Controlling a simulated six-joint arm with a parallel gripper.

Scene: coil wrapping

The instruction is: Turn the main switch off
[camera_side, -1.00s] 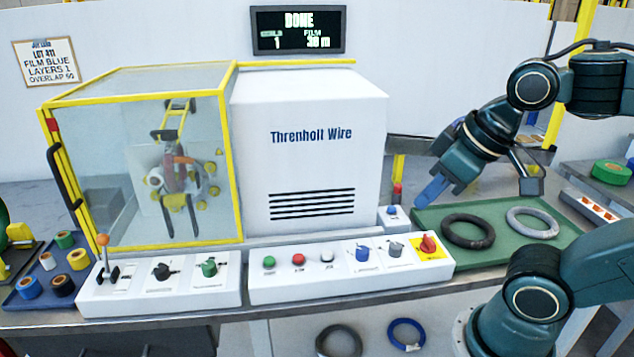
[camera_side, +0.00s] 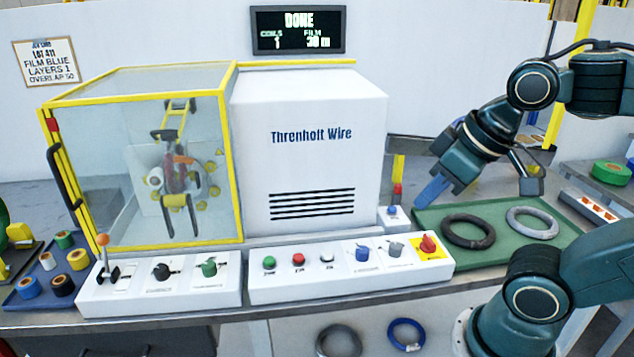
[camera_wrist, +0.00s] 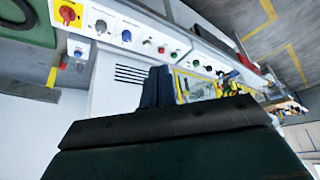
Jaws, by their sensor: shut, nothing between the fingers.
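The main switch, a red rotary handle on a yellow plate (camera_side: 429,246), sits at the right end of the right white control panel. It also shows at the upper left of the wrist view (camera_wrist: 68,13). My gripper (camera_side: 424,200) is shut and empty, with blue fingers pointing down and left. In the side view it is above and behind the switch, close to the green tray's left edge, and not touching the switch. In the wrist view the fingers (camera_wrist: 157,88) point toward the panel area, with the switch apart from them to the left.
The right panel (camera_side: 350,275) also carries green, red, white, blue and grey controls. A small box with a blue button (camera_side: 394,214) stands behind the switch. The green tray (camera_side: 500,258) holds a black coil (camera_side: 467,232) and a grey coil (camera_side: 532,223). The display (camera_side: 298,30) reads DONE.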

